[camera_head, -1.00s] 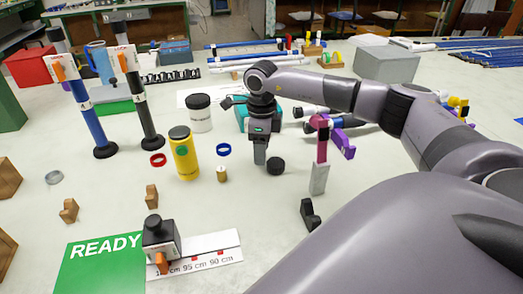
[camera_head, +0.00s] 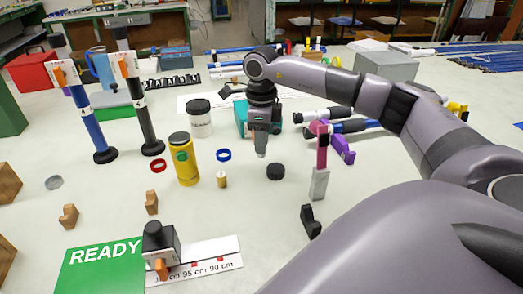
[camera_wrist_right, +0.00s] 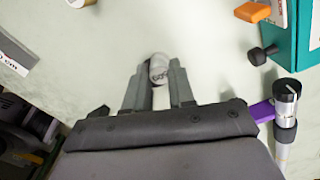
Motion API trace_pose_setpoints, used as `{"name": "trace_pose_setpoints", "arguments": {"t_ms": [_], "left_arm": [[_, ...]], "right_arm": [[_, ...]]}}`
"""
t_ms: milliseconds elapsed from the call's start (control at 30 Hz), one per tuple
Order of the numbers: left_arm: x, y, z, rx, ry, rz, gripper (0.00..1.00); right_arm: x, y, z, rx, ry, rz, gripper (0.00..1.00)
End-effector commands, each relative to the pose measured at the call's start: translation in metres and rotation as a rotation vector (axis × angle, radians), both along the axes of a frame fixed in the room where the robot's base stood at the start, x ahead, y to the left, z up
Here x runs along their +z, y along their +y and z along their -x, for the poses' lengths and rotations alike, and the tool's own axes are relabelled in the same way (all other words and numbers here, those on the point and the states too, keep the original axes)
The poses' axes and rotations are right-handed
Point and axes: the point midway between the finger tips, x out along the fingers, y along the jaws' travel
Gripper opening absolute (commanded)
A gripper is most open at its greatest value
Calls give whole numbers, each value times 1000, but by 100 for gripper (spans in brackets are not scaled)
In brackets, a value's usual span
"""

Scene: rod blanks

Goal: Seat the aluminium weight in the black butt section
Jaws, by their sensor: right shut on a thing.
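My right gripper (camera_head: 262,150) points down above the middle of the table. It is shut on the aluminium weight, a small pale grey cylinder (camera_wrist_right: 158,69) with dark lettering on it, held between the fingertips in the right wrist view. In the head view the weight shows as a pale tip below the fingers. The black butt section (camera_head: 142,117) stands upright on a round black foot at the left, well apart from the gripper. An orange clip is near its top. Its upper opening is not clear to see. My left gripper is not in view.
A blue rod section (camera_head: 88,120) stands beside the black one. A black disc (camera_head: 276,172) is near the gripper.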

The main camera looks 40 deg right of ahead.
Motion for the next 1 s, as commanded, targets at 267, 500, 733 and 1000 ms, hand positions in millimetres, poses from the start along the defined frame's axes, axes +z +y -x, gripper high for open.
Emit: {"name": "trace_pose_setpoints", "arguments": {"t_ms": [267, 500, 733, 1000], "left_arm": [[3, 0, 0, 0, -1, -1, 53], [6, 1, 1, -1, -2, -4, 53], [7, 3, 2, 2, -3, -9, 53], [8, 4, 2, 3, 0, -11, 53]], "right_arm": [[85, 0, -1, 0, -7, -2, 0], [137, 0, 0, 1, -4, 0, 0], [156, 0, 0, 2, -2, -1, 0], [154, 7, -1, 83, 1, 0, 0]]}}
